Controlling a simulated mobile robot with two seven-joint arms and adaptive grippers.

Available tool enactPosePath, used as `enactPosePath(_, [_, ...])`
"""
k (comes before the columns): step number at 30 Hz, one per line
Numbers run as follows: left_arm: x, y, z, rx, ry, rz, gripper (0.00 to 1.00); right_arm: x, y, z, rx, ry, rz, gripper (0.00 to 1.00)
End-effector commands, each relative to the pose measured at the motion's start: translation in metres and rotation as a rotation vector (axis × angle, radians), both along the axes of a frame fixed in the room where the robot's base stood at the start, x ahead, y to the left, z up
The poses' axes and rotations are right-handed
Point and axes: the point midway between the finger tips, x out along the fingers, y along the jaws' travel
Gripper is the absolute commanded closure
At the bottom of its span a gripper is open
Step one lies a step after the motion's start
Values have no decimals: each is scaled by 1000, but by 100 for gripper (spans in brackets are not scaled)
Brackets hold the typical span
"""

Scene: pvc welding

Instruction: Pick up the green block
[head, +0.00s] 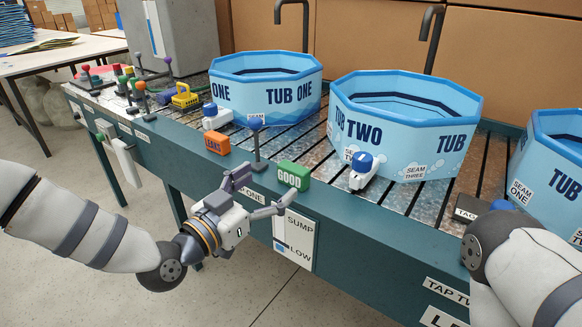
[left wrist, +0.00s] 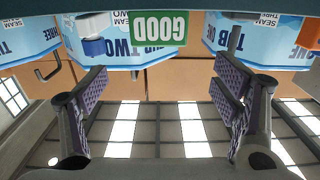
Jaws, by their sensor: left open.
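The green block (head: 293,176), marked GOOD, sits on the front edge of the bench (head: 360,222). My left gripper (head: 264,190) is open in front of the bench, just left of the block and a little lower, with nothing between its fingers. In the left wrist view, which looks upside down, the green block (left wrist: 158,28) is at the top centre, beyond and between the two spread fingers (left wrist: 162,88). My right arm shows at the right edge of the head view; its gripper is not in view.
An orange LEAKS block (head: 217,142) and an upright lever (head: 256,145) stand left of the green block. A blue-and-white valve (head: 362,172) is to its right. Tub One (head: 266,88) and Tub Two (head: 400,130) stand behind. A SUMP gauge (head: 294,238) hangs below.

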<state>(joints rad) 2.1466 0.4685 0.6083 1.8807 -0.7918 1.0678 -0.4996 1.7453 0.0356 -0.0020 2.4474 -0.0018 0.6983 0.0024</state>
Motion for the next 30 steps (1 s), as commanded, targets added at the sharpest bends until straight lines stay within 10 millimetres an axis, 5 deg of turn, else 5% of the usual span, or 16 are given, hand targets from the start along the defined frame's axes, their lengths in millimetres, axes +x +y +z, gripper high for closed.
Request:
enactPosePath(15, [69,-51,-10,0,7,1,18,-10,0,-12,0,32,1,100])
enactPosePath(22, [72,-53,-8,1,6,0,18,-10,0,-12,0,31,1,100])
enactPosePath(30, [72,-53,-8,1,6,0,70,-9,0,-12,0,31,1,100])
